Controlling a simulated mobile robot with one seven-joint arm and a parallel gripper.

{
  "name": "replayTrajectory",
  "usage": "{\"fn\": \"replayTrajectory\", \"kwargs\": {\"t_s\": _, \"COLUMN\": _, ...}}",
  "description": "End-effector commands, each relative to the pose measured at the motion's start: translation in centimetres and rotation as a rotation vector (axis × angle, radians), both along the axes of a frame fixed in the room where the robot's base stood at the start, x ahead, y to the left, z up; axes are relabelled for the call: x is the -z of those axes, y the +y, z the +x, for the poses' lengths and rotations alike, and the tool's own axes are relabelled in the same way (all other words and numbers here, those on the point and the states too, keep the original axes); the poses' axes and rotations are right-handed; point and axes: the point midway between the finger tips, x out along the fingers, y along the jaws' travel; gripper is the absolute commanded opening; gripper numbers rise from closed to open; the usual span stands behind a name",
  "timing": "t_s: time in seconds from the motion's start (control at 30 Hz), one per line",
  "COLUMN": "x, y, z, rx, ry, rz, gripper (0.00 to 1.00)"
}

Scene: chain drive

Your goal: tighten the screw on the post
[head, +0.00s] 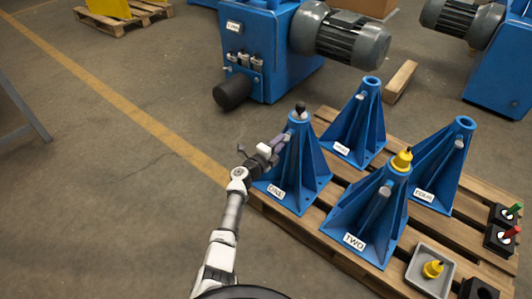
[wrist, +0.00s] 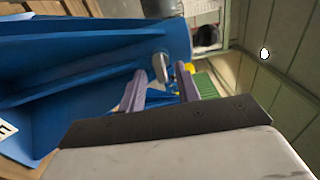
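Blue post ONE (head: 302,160) stands upright on the wooden pallet, with a black-topped plug (head: 300,107) in its top. A silver screw (wrist: 160,67) sticks out of the post's side near the top; it shows in the wrist view. My gripper (head: 282,138) is at the upper left side of post ONE. In the wrist view its two purple fingers (wrist: 161,72) are apart, one on each side of the screw's end. I cannot tell whether they touch it. Posts TWO (head: 365,215), the one behind (head: 350,135) and FOUR (head: 440,165) also carry silver screws.
Post TWO has a yellow plug (head: 402,160) in its top. A grey tray (head: 418,285) holds another yellow plug (head: 433,270). Black blocks with green and red plugs stand at the pallet's right end. A blue machine with a motor (head: 340,35) stands behind.

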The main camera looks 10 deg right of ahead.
Motion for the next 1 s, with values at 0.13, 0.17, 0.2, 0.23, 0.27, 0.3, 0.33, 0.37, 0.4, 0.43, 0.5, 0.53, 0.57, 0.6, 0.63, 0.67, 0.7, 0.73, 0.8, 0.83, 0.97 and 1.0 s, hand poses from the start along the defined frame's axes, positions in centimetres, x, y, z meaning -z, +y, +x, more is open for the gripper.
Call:
{"fn": "replayTrajectory", "kwargs": {"t_s": 0.13, "x": -0.3, "y": 2.4, "z": -1.7, "rx": -0.004, "ry": 0.000, "rz": -0.001, "gripper": 0.33}}
{"fn": "replayTrajectory", "kwargs": {"t_s": 0.17, "x": -0.4, "y": 2.8, "z": -2.0, "rx": -0.005, "ry": 0.000, "rz": -0.003, "gripper": 0.33}}
{"fn": "replayTrajectory", "kwargs": {"t_s": 0.2, "x": -0.3, "y": 3.3, "z": -2.5, "rx": -0.005, "ry": 0.002, "rz": -0.003, "gripper": 0.33}}
{"fn": "replayTrajectory", "kwargs": {"t_s": 0.23, "x": -0.3, "y": 3.7, "z": -2.8, "rx": -0.004, "ry": 0.001, "rz": -0.002, "gripper": 0.33}}
{"fn": "replayTrajectory", "kwargs": {"t_s": 0.27, "x": -0.3, "y": 4.1, "z": -3.1, "rx": -0.005, "ry": 0.002, "rz": -0.003, "gripper": 0.33}}
{"fn": "replayTrajectory", "kwargs": {"t_s": 0.3, "x": -0.2, "y": 4.6, "z": -3.5, "rx": -0.004, "ry": 0.001, "rz": -0.002, "gripper": 0.33}}
{"fn": "replayTrajectory", "kwargs": {"t_s": 0.33, "x": -0.3, "y": 4.9, "z": -3.7, "rx": -0.004, "ry": 0.001, "rz": -0.002, "gripper": 0.33}}
{"fn": "replayTrajectory", "kwargs": {"t_s": 0.37, "x": -0.3, "y": 5.2, "z": -4.0, "rx": -0.004, "ry": 0.001, "rz": -0.002, "gripper": 0.33}}
{"fn": "replayTrajectory", "kwargs": {"t_s": 0.4, "x": -0.2, "y": 5.6, "z": -4.3, "rx": -0.003, "ry": 0.000, "rz": -0.001, "gripper": 0.33}}
{"fn": "replayTrajectory", "kwargs": {"t_s": 0.43, "x": -0.2, "y": 5.8, "z": -4.5, "rx": -0.003, "ry": 0.000, "rz": -0.001, "gripper": 0.33}}
{"fn": "replayTrajectory", "kwargs": {"t_s": 0.5, "x": -0.1, "y": 6.3, "z": -4.9, "rx": -0.002, "ry": 0.001, "rz": -0.001, "gripper": 0.33}}
{"fn": "replayTrajectory", "kwargs": {"t_s": 0.53, "x": -0.1, "y": 6.5, "z": -5.1, "rx": -0.001, "ry": 0.000, "rz": 0.000, "gripper": 0.33}}
{"fn": "replayTrajectory", "kwargs": {"t_s": 0.57, "x": 0.0, "y": 6.6, "z": -5.2, "rx": -0.001, "ry": 0.000, "rz": 0.000, "gripper": 0.33}}
{"fn": "replayTrajectory", "kwargs": {"t_s": 0.6, "x": 0.0, "y": 6.7, "z": -5.3, "rx": 0.000, "ry": 0.000, "rz": 0.000, "gripper": 0.33}}
{"fn": "replayTrajectory", "kwargs": {"t_s": 0.63, "x": 0.0, "y": 6.8, "z": -5.4, "rx": 0.000, "ry": 0.000, "rz": 0.000, "gripper": 0.33}}
{"fn": "replayTrajectory", "kwargs": {"t_s": 0.67, "x": 0.0, "y": 6.9, "z": -5.4, "rx": 0.000, "ry": -0.001, "rz": 0.001, "gripper": 0.33}}
{"fn": "replayTrajectory", "kwargs": {"t_s": 0.7, "x": 0.0, "y": 6.9, "z": -5.5, "rx": 0.000, "ry": -0.001, "rz": 0.001, "gripper": 0.33}}
{"fn": "replayTrajectory", "kwargs": {"t_s": 0.73, "x": 0.0, "y": 7.0, "z": -5.5, "rx": 0.000, "ry": -0.001, "rz": 0.001, "gripper": 0.33}}
{"fn": "replayTrajectory", "kwargs": {"t_s": 0.8, "x": 0.0, "y": 7.0, "z": -5.5, "rx": 0.001, "ry": -0.001, "rz": 0.001, "gripper": 0.33}}
{"fn": "replayTrajectory", "kwargs": {"t_s": 0.83, "x": 0.0, "y": 7.0, "z": -5.5, "rx": 0.001, "ry": -0.001, "rz": 0.001, "gripper": 0.33}}
{"fn": "replayTrajectory", "kwargs": {"t_s": 0.97, "x": 0.0, "y": 7.0, "z": -5.5, "rx": 0.001, "ry": -0.001, "rz": 0.001, "gripper": 0.33}}
{"fn": "replayTrajectory", "kwargs": {"t_s": 1.0, "x": 0.0, "y": 7.0, "z": -5.5, "rx": 0.001, "ry": -0.001, "rz": 0.001, "gripper": 0.33}}
